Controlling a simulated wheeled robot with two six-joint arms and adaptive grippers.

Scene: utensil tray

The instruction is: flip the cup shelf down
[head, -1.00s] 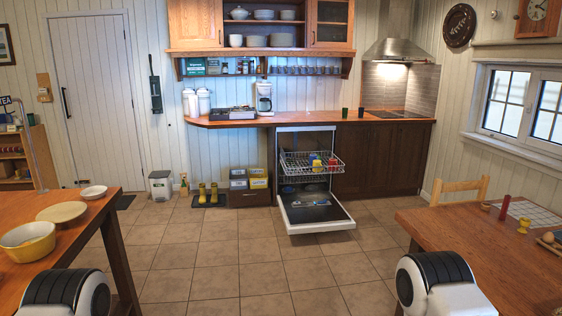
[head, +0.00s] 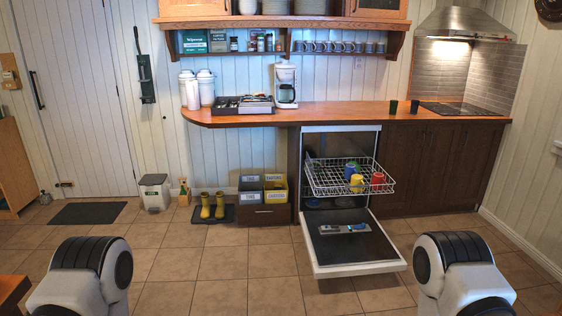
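The open dishwasher (head: 361,269) stands under the counter, ahead and right of centre in the head view. Its white wire upper rack (head: 344,191) is pulled out. A blue cup (head: 350,170), a yellow cup (head: 357,184) and a red cup (head: 378,178) are in the rack's middle and right. A small greyish part shows at the rack's left side, but I cannot tell whether it is the cup shelf or how it is folded. My two arms show at the bottom corners; neither gripper is in view.
The lowered dishwasher door juts into the room, with a small grey and blue item (head: 343,229) on it. Boxes (head: 263,190), yellow boots (head: 213,205) and a bin (head: 155,192) stand left of it. The tiled floor in front is clear.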

